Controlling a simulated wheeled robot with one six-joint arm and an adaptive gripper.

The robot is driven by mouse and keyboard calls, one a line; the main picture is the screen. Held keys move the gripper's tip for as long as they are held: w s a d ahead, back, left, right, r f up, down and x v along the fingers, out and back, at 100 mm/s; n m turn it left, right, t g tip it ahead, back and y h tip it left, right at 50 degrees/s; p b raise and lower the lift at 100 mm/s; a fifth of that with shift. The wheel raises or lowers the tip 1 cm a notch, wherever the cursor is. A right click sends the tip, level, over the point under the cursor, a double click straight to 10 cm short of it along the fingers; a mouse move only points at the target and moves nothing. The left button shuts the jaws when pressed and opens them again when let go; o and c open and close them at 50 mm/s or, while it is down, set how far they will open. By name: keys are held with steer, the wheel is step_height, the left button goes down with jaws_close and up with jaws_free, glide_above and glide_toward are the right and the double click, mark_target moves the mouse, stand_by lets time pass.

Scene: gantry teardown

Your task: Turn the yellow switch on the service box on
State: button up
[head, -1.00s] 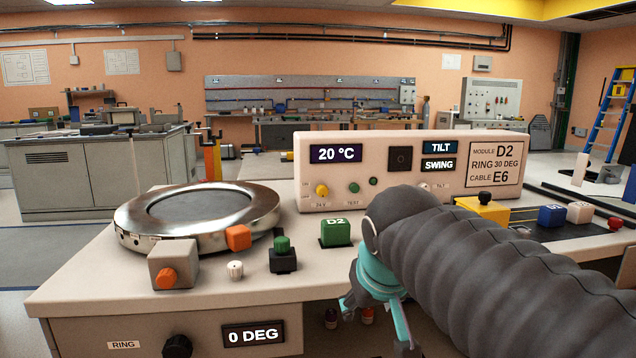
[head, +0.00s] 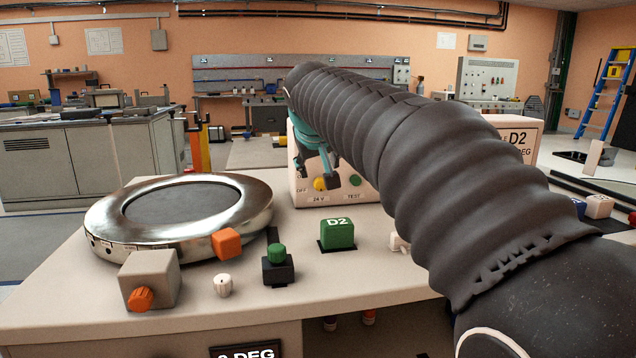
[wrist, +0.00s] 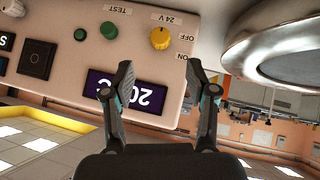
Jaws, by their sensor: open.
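The service box (head: 301,193) is a pale box at the back of the bench, mostly hidden by my arm in the head view. Its yellow switch (head: 320,184) sits low on the front panel above a 24 V label. In the head view my gripper (head: 326,184) is close to the switch; contact cannot be told.
A green TEST button (head: 354,180) is right of the switch. A metal ring (head: 110,225) stands on the bench at left. A green D2 block (head: 338,234), a black block with green knob (head: 277,268) and a white knob (head: 222,286) stand in front.

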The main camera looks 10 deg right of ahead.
mark_target(320, 183)
steer(key=x, duration=0.9)
jaws_close()
